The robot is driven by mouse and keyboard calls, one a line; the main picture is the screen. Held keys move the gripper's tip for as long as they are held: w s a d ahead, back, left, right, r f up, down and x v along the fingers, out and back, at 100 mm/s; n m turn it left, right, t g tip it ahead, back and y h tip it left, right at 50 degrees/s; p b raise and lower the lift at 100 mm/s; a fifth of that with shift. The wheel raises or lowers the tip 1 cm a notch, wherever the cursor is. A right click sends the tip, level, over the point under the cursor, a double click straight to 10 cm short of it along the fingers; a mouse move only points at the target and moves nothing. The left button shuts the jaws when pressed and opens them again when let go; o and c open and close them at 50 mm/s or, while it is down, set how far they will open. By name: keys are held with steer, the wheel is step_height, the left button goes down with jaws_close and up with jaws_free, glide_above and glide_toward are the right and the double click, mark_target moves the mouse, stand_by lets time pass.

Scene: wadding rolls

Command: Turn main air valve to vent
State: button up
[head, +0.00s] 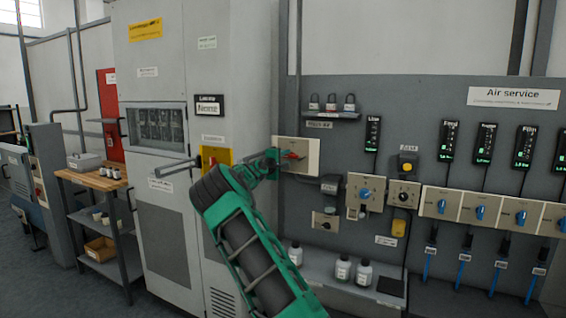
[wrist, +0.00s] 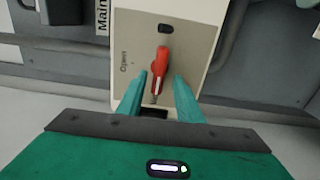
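The main air valve is a beige plate (head: 308,146) with a red handle (head: 293,155), at the left end of the grey air service panel. In the wrist view the red handle (wrist: 161,66) runs nearly along the plate, close to the word "Open" on its left. A label reading "Main", partly cut off, is beside the plate. My gripper (head: 277,158) is at the handle. In the wrist view its two green fingers (wrist: 160,80) stand apart on either side of the handle's near end, with visible gaps. Whether they touch it cannot be told.
A yellow switch plate (head: 216,157) on the grey cabinet is just left of my gripper. A shelf with padlocks (head: 331,104) is above right. Blue-knob valves (head: 365,193) line the panel to the right. Bottles (head: 343,268) stand on the ledge below.

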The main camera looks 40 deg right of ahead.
steer(key=v, duration=1)
steer(key=shift+a, duration=0.3)
steer(key=s+f+m+g+y, duration=0.3)
steer(key=s+f+m, duration=0.15)
steer(key=s, duration=0.65)
steer(key=s+f+m+g+y, duration=0.25)
steer(key=s+f+y, duration=0.2)
steer(key=s, duration=0.65)
steer(key=s+a+f+m+y, duration=0.2)
steer(key=s+a+f+y, duration=0.1)
steer(key=s+a, duration=1.3)
steer(key=s+a+f+m+g+y, duration=0.1)
steer(key=s+a+y, duration=0.5)
steer(key=s+a, duration=1.1)
step_height(320, 180, down, 2)
steer(key=shift+s+f+m, duration=0.15)
steer(key=shift+s+m, duration=0.4)
steer(key=shift+m, duration=0.05)
